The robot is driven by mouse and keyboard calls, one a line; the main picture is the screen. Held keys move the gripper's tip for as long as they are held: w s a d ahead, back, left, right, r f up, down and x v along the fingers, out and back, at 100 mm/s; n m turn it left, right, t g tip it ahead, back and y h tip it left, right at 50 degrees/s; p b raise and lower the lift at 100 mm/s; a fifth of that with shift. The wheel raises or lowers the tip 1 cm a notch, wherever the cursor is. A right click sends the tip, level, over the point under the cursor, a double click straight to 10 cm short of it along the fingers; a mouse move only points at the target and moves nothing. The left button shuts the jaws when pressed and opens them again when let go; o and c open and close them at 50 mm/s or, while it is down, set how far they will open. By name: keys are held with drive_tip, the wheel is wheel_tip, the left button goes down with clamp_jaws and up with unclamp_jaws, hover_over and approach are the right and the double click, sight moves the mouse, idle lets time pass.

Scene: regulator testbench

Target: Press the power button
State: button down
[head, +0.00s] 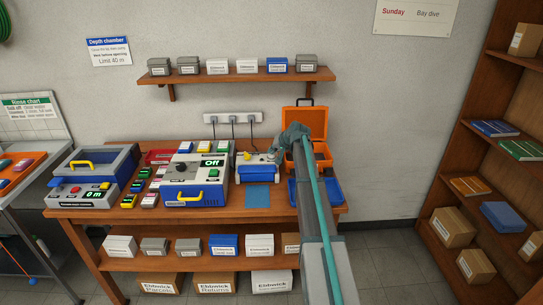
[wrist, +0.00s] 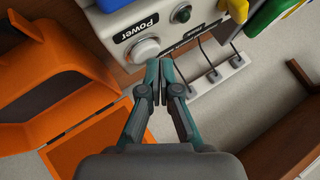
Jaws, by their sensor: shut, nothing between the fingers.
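The power button (wrist: 146,50) is a round white button on a pale panel in the wrist view, below the label "Power". My gripper (wrist: 160,68) is shut and empty, and its fingertips show just at the lower right edge of the button. I cannot tell whether they touch it. In the head view my gripper (head: 279,152) is at the right end of the small white and blue device (head: 256,172). The button cannot be made out there.
A power strip (wrist: 205,82) with plugged cables is on the wall behind. An open orange case (head: 304,120) and a blue tray (head: 331,192) are at the right. A device reading "Off" (head: 184,193) stands left.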

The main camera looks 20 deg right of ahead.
sight(273, 156)
drive_tip(key=shift+r+p, duration=1)
drive_tip(key=shift+r, duration=2.05)
